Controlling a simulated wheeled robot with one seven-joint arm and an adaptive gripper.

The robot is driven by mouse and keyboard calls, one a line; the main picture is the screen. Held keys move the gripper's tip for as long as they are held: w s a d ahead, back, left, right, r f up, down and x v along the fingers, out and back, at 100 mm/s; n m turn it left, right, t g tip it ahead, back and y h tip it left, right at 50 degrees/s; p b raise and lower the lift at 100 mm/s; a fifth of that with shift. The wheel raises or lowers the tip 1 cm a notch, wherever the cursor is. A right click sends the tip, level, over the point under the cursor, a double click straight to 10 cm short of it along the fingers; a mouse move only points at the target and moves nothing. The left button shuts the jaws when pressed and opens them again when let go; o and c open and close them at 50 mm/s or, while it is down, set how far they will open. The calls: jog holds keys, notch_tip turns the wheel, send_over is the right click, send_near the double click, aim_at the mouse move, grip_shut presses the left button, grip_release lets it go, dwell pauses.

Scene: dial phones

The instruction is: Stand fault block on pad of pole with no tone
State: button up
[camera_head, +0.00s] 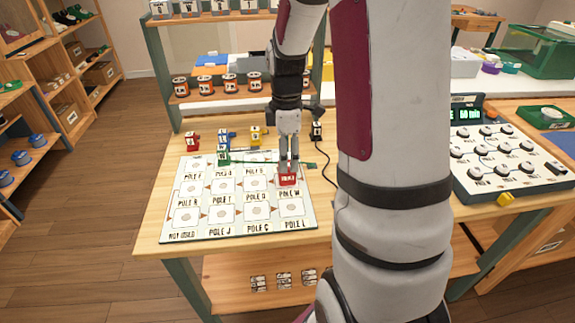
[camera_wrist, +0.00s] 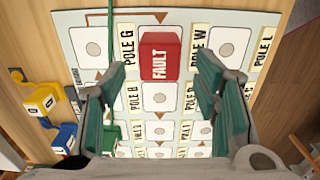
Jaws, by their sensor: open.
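The red fault block (camera_head: 288,178), marked FAULT, stands on the right-column pad of the white board (camera_head: 180,233), just above the POLE W label. In the wrist view the fault block (camera_wrist: 160,55) lies between the POLE G and POLE W labels. My gripper (camera_head: 288,163) is just over the block in the head view. In the wrist view my gripper (camera_wrist: 161,68) is open, with one finger on each side of the block and visible gaps between. I cannot tell its exact height. The gripper hides part of the board behind it.
Red (camera_head: 192,141), blue (camera_head: 222,138), yellow (camera_head: 255,135) and dark (camera_head: 316,131) blocks stand behind the board. A green block (camera_head: 223,155) is at its back edge. A dial panel (camera_head: 510,162) with a lit display (camera_head: 466,115) is at right. My arm hides the middle.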

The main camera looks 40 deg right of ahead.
notch_tip(320, 180, up, 6)
jog(key=shift+r+p, duration=0.1)
jog(key=shift+p, duration=0.25)
jog(key=s+a+r+m+t, duration=0.2)
jog(key=s+a+r+m, duration=0.65)
jog(key=s+a, duration=0.65)
jog(key=s+a+m, duration=0.2)
jog(key=s+a, duration=0.3)
jog(key=s, duration=0.2)
jog(key=shift+s+r+m, duration=0.2)
jog(key=shift+r+m, duration=0.15)
jog(key=shift+r, duration=0.1)
notch_tip(320, 180, up, 9)
jog(key=t+p, duration=0.2)
jog(key=p, duration=0.6)
jog(key=shift+d+r, duration=0.15)
jog(key=shift+r, duration=0.05)
